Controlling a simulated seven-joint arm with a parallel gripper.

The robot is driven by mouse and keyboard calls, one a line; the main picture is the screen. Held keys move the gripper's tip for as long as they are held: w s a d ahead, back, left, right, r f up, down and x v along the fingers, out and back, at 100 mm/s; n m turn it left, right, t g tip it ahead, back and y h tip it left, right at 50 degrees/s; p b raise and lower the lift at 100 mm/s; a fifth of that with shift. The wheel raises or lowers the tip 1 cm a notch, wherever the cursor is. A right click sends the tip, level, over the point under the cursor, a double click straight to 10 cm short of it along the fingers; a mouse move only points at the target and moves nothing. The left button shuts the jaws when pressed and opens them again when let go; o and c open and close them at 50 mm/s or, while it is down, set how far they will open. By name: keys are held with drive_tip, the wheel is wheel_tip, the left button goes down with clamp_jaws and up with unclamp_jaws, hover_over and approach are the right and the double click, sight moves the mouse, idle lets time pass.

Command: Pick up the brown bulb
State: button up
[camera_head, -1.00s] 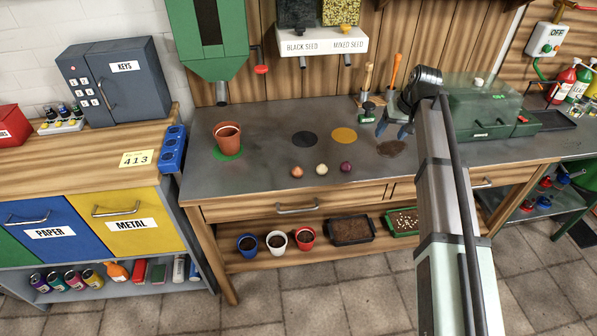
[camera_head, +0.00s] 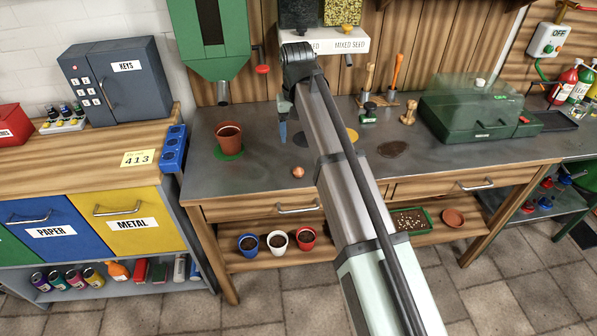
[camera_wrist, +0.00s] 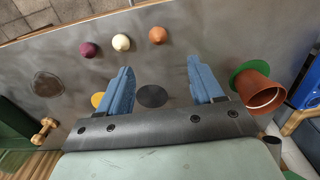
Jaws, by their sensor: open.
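The brown bulb (camera_head: 298,172) lies on the grey bench top near its front edge. In the wrist view the brown bulb (camera_wrist: 158,35) lies beyond my fingertips, right of a cream bulb (camera_wrist: 121,43) and a purple bulb (camera_wrist: 88,50). In the head view my arm hides those two bulbs. My gripper (camera_head: 283,135) hangs above the bench, behind the brown bulb and apart from it. In the wrist view my gripper (camera_wrist: 158,70) has its two blue fingers spread wide with nothing between them.
A terracotta pot (camera_head: 228,136) stands on a green disc (camera_head: 228,154) to the left. Black and yellow spots mark the bench below my gripper. A wooden tamper (camera_head: 408,112) and a green case (camera_head: 470,110) stand to the right. The bench around the bulbs is clear.

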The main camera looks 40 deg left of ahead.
drive_tip(key=f, duration=1.3)
drive_tip(key=shift+w, duration=0.2)
drive_tip(key=shift+c, duration=0.5)
drive_tip(key=c, duration=1)
drive_tip(key=shift+r, duration=0.1)
wheel_tip(320, 180, up, 10)
